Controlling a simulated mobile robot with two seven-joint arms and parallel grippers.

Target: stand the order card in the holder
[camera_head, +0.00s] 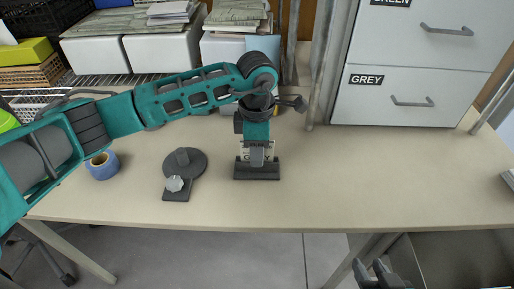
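The order card (244,154), pale with dark print, is upright at the dark holder (257,176) on the table. My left gripper (257,157) points down over the holder, with a finger across the card's middle. It looks shut on the card. The finger hides most of the print. The card's lower edge meets the holder's top in this view; I cannot tell how deep it sits in the slot. My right gripper (371,272) is low at the bottom edge, off the table's front, with its fingers apart and nothing seen between them.
White drawers (408,98), one labelled GREY, stand behind at the right. White boxes (162,50) stand at the back left. The table's right half is clear.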

